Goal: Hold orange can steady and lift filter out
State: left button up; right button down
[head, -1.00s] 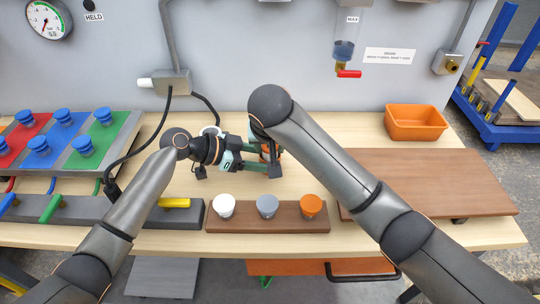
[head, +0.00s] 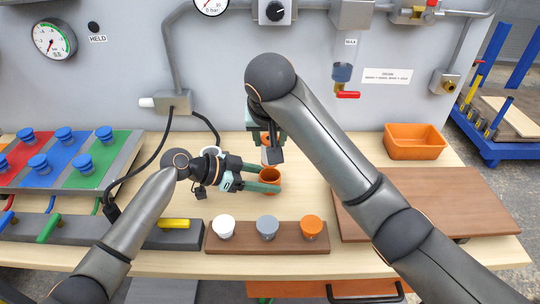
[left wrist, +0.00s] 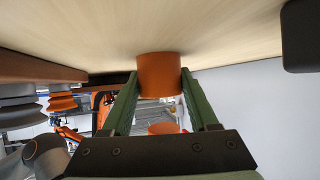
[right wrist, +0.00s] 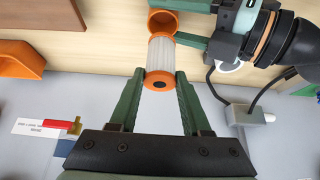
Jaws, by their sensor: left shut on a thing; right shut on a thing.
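The orange can (head: 270,184) stands upright on the light wood table. My left gripper (head: 265,179) reaches in from the left and is shut on the can's sides; the can also shows between its fingers in the left wrist view (left wrist: 160,75). The filter (right wrist: 162,54) is a white pleated cylinder with orange end caps. My right gripper (right wrist: 160,88) is shut on its near end cap and holds it above the can. The can's open mouth (right wrist: 162,20) shows a dark inside, and the filter's far end appears clear of the rim.
A wooden block (head: 245,242) with white, grey and orange caps lies in front. An orange bin (head: 414,146) and a brown board (head: 430,199) are at right. A panel with blue knobs (head: 80,160) is at left. A black cable (head: 145,158) hangs behind my left arm.

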jog(key=shift+r, duration=1)
pick_arm(q)
jog(key=o, duration=1.1)
jog(key=shift+c, duration=0.2)
